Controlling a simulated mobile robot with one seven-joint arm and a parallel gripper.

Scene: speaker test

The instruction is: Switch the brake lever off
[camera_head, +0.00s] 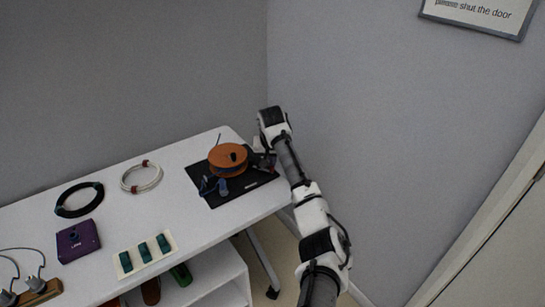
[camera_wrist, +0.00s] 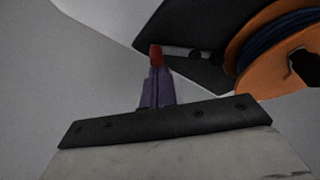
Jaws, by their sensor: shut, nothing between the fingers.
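An orange spool (camera_head: 227,161) wound with dark blue cable sits on a black base plate (camera_head: 231,192) at the table's right end. It also shows at the right of the wrist view (camera_wrist: 266,48). The brake lever (camera_wrist: 180,51) appears to be the short greyish rod with a red tip, low over the black plate in the wrist view. My gripper (camera_wrist: 156,74) is shut and empty, its purple fingers pointing at the red tip. The fingertips are at or just short of the tip; I cannot tell whether they touch. In the head view the lever is too small to make out clearly.
The white table (camera_head: 195,225) also holds a black cable coil (camera_head: 80,199), a pale cable ring (camera_head: 142,177), a purple box (camera_head: 78,241) and a panel with green switches (camera_head: 146,254). A grey wall (camera_head: 350,110) stands close to the right of my arm.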

